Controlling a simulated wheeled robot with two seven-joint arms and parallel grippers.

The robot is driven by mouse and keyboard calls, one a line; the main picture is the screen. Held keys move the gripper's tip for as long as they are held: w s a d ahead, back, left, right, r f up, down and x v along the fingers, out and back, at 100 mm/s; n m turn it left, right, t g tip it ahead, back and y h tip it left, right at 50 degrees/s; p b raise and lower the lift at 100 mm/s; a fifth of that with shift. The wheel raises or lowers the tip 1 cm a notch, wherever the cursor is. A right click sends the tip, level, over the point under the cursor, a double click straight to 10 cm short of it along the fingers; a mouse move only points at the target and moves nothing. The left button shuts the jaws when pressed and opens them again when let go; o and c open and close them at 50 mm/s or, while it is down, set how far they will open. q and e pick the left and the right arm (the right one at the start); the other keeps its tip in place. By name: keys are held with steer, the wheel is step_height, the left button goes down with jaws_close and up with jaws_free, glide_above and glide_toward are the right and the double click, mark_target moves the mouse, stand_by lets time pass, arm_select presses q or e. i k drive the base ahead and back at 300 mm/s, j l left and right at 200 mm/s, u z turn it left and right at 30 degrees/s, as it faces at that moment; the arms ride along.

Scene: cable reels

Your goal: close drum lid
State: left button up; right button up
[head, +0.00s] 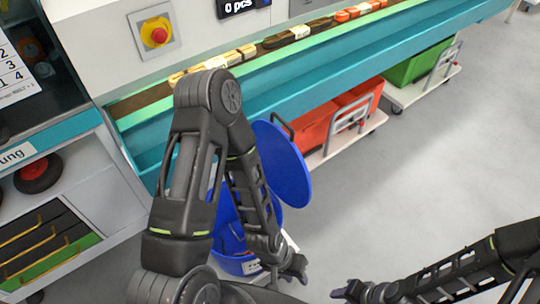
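A blue drum (233,262) stands on the floor behind my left arm, which hides much of it. Its round blue lid (283,164) is up, tilted steeply at the drum's upper right, with a dark handle at its top edge. Dark contents show inside the drum. My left gripper (294,276) is low, just right of the drum, and does not hold the lid. Its fingers are small and dark, so their opening is unclear. My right gripper (345,292) is at the bottom edge, farther right and apart from the drum. Its opening is also unclear.
A teal conveyor (390,50) carrying cable bundles runs behind the drum. Red crates (310,130) and a green crate (418,62) sit on carts under it. A shelf unit (80,180) stands at the left. The grey floor (440,150) at the right is clear.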

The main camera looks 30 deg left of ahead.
mark_target(286, 171)
steer(key=k+l, duration=0.6)
steer(key=l, duration=0.15)
steer(key=k+l, duration=0.6)
steer(key=l, duration=0.15)
